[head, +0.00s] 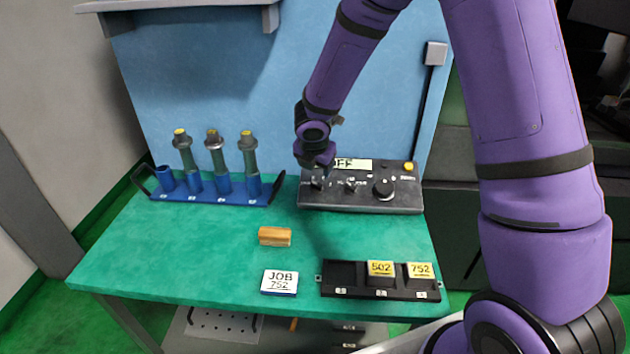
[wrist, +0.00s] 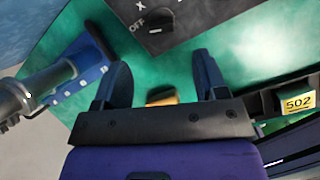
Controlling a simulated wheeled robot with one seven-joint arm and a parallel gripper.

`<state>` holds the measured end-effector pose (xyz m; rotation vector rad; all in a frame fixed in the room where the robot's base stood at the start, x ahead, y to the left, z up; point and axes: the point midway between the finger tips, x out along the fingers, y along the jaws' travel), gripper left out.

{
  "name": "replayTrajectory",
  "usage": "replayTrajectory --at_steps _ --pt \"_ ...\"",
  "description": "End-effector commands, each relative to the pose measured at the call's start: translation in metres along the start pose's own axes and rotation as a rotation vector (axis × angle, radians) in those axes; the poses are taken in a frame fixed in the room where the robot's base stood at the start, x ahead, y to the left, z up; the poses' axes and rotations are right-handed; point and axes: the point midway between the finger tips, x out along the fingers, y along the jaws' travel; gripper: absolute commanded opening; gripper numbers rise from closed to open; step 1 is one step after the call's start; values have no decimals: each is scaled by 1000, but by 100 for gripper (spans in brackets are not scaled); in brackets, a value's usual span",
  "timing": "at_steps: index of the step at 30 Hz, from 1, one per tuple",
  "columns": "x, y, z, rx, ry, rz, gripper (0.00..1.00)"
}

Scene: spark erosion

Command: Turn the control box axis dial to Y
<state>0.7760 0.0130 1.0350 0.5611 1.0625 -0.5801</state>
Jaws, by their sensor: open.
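The dark grey control box (head: 345,205) stands at the back right of the green table, with several controls on its sloped top. My gripper (head: 318,172) is above its left end and partly hides the dial there. In the wrist view the box (wrist: 205,18) is at the top, with the letters X and OFF beside a black dial (wrist: 162,15) cut by the frame's edge. I cannot tell which mark the dial points to. My gripper's fingers (wrist: 161,62) are apart and empty, with green table between them.
A blue rack (head: 230,198) with several tool holders stands left of the box. The table's middle is largely clear.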

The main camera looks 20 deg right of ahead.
Motion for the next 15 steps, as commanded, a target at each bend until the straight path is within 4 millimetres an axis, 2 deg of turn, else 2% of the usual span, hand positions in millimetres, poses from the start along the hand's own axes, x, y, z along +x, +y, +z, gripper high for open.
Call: replayTrajectory --at_steps 9,15 --pt "54 0 -1 -1 2 -2 66" --pt "81 0 0 1 1 -2 66"
